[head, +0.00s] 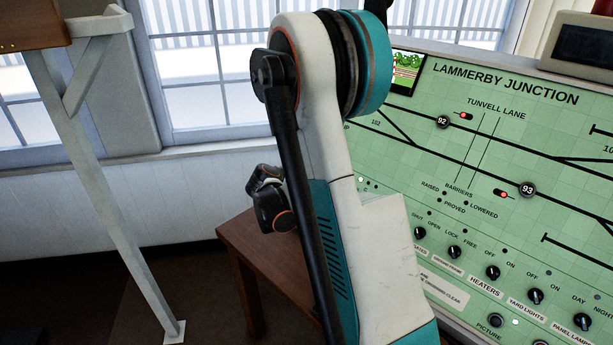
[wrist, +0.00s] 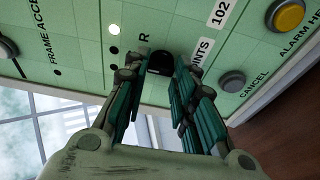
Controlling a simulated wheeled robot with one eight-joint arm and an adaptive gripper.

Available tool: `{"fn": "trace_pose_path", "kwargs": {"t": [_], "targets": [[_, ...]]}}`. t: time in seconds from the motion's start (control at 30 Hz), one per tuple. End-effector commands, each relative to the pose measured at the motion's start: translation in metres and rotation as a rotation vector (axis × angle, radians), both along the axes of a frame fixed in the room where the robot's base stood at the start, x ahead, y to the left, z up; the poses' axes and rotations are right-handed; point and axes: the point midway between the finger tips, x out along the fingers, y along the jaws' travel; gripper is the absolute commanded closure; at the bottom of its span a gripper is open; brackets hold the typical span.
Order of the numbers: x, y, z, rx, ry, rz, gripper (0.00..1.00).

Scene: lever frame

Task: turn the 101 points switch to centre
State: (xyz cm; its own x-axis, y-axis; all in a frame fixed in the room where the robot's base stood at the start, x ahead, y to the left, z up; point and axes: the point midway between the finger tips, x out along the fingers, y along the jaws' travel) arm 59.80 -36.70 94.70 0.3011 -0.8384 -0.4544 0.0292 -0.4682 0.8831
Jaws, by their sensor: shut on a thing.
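My gripper (wrist: 158,72) is shut on a black switch knob (wrist: 160,62) on the green panel, with a finger on each side of it. The fingers hide much of the knob, so I cannot tell which way it points. An "R" is printed beside it. The label strip (wrist: 212,28) just right of the knob ends in "INTS 102", its start hidden by a finger. I see no 101 label. A lit white lamp (wrist: 113,29) and a dark one (wrist: 114,50) sit left of the knob. In the head view my arm hides the gripper and this part of the panel.
A yellow button (wrist: 285,16) and a grey cancel button (wrist: 232,82) lie right of my fingers. The head view shows the Lammerby Junction panel (head: 480,150) with several other knobs, a brown wooden table (head: 262,255) and a pale post (head: 100,180) at left.

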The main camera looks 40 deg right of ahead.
Motion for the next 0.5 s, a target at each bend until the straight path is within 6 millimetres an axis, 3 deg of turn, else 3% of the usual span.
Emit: {"fn": "trace_pose_path", "kwargs": {"t": [0.07,0.1,0.2,0.5], "targets": [[-0.0003,0.0001,-0.0005,0.001,0.0,-0.001,0.99],[-0.0003,0.0001,-0.0005,0.001,0.0,-0.001,0.73],[-0.0002,0.0001,-0.0005,0.001,0.0,-0.001,0.55],[-0.0001,0.0003,0.0,0.0,-0.001,0.0,0.55]]}}
